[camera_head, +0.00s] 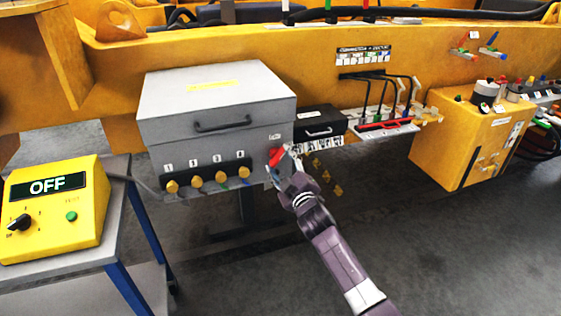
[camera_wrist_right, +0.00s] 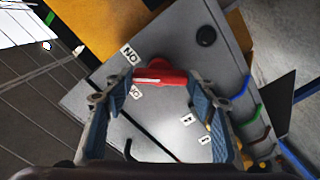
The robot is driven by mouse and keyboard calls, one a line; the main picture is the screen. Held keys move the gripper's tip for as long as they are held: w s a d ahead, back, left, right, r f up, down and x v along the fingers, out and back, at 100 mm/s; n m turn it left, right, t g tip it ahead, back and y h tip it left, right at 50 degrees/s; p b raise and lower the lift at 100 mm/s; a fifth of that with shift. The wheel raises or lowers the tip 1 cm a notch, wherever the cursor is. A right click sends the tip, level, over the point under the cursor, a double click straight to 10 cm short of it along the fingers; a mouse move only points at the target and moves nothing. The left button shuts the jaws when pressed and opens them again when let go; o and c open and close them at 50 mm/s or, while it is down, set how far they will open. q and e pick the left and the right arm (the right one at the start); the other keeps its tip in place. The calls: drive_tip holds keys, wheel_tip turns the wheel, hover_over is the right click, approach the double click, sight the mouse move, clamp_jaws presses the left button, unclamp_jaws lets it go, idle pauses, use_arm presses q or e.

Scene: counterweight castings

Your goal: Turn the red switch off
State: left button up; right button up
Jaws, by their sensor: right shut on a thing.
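The red switch (camera_head: 274,157) is on the front of the grey box (camera_head: 215,105), at its right end. It also shows in the right wrist view (camera_wrist_right: 160,75), between the fingertips, with small white labels beside it. My right gripper (camera_head: 288,165) is at the switch, coming from the lower right, and is shut on it. In the right wrist view the blue-padded fingers (camera_wrist_right: 152,92) stand on either side of the red handle. The gripper partly covers the switch in the head view. My left gripper is not in view.
Several yellow knobs (camera_head: 198,181) line the box's lower front. A small black case (camera_head: 320,122) adjoins on the right. A yellow control unit (camera_head: 52,208) reading OFF stands on a table at left. A yellow beam (camera_head: 240,52) runs behind. Open floor lies below.

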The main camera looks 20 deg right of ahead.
drive_tip(key=n, duration=0.4)
drive_tip(key=shift+f+n, duration=0.1)
drive_tip(key=shift+n, duration=1.9)
drive_tip(key=o, duration=1.2)
drive_tip(key=shift+c, duration=0.2)
drive_tip(key=s, duration=1.2)
drive_tip(key=shift+d, duration=0.2)
